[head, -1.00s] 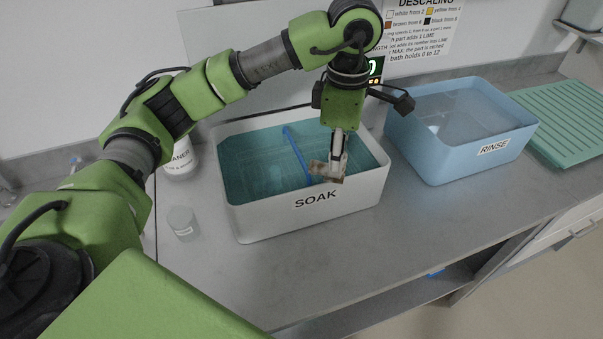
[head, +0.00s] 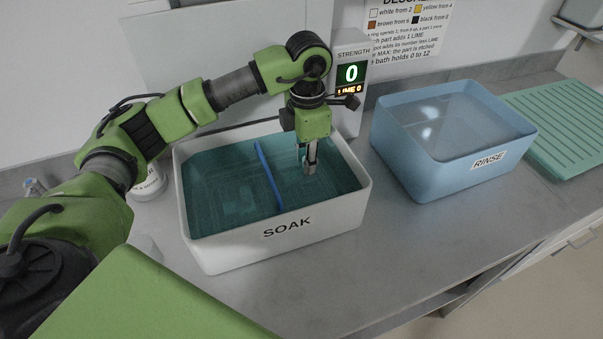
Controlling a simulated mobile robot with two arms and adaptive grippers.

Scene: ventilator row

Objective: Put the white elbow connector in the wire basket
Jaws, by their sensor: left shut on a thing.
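My left gripper (head: 309,168) points down into the right part of the SOAK tub (head: 205,253), its fingertips at or just below the teal liquid. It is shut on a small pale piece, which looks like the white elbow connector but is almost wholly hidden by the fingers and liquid. A blue bar (head: 268,177) crosses the tub to the left of the gripper. Faint grid lines show under the liquid; I cannot tell if they are the wire basket. My right gripper is not in view.
A blue RINSE tub (head: 425,178) with clear liquid stands to the right, and a green ribbed rack (head: 560,125) beyond it. A strength display reading 0 (head: 351,73) stands behind the SOAK tub. A white bottle (head: 150,184) is at left. The front counter is clear.

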